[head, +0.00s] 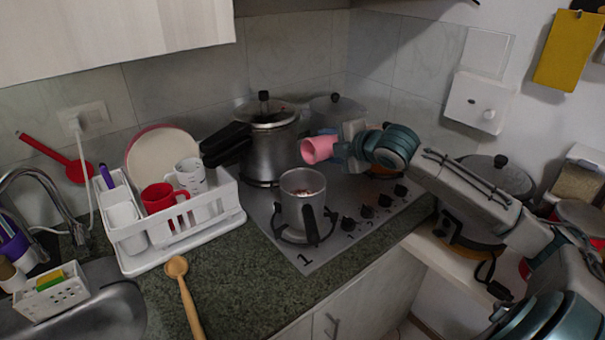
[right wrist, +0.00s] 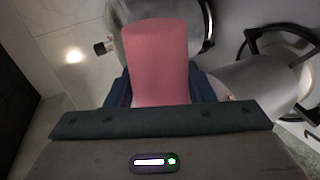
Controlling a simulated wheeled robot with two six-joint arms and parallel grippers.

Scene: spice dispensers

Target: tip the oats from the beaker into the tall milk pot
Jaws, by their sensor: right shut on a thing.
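The pink beaker (head: 317,149) is held sideways, its open mouth facing left in the head view. My right gripper (head: 342,150) is shut on it; the beaker (right wrist: 158,62) also shows between the fingers (right wrist: 158,92) in the right wrist view. The tall milk pot (head: 303,206) is a steel pot with a black handle, upright on the front burner. The beaker is above and slightly right of the pot's rim, apart from it. Some pinkish-brown bits show inside the pot. Whether oats remain in the beaker is hidden. My left gripper is out of view.
A pressure cooker (head: 268,150) with a long black handle stands behind the milk pot. Another lidded pot (head: 337,108) is behind the beaker. A white dish rack (head: 180,246) with mugs is at the left. A wooden spoon (head: 184,290) lies on the counter.

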